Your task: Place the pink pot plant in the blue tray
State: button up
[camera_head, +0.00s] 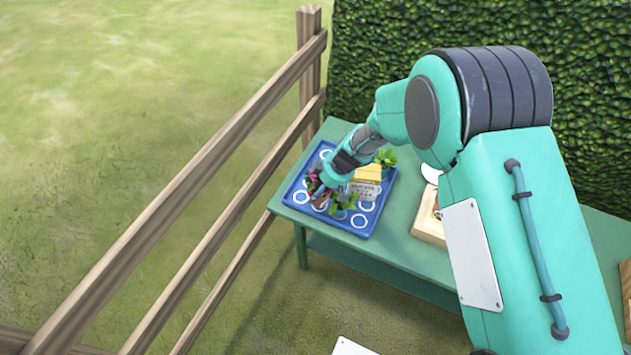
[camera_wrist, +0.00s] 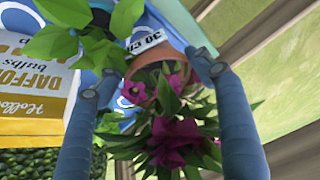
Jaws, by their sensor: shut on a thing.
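The pink pot plant (camera_wrist: 175,132) has magenta flowers, green leaves and a terracotta pot (camera_wrist: 152,84). My gripper (camera_wrist: 151,70) is shut on this pot, one finger on each side, with the pot tilted in the wrist view. In the head view the pink flowers (camera_head: 313,180) and my gripper (camera_head: 322,190) are over the left part of the blue tray (camera_head: 352,234). The tray has white ring marks. My arm and the leaves hide the pot's base, so I cannot tell whether it touches the tray.
In the tray stand a yellow and white daffodil bulbs bag (camera_head: 366,186), a leafy green plant (camera_head: 343,206) close to my gripper, and another green plant (camera_head: 386,158). A wooden fence (camera_head: 250,110) runs left of the green table (camera_head: 405,262). A hedge (camera_head: 380,55) stands behind.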

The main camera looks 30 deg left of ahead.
aim_at(316, 181)
jog(key=shift+w+a+f, duration=0.2)
jog(key=shift+w+a, duration=1.6)
jog(key=shift+w, duration=0.25)
jog(key=shift+w, duration=0.1)
jog(key=shift+w+a+f, duration=0.15)
jog(key=shift+f, duration=0.75)
jog(key=shift+w+a+f, duration=0.1)
jog(key=shift+f, duration=0.8)
jog(key=o, duration=2)
jog(key=shift+f, duration=0.1)
jog(key=shift+c, duration=0.2)
jog(key=v, duration=1.2)
jog(key=shift+p, duration=0.4)
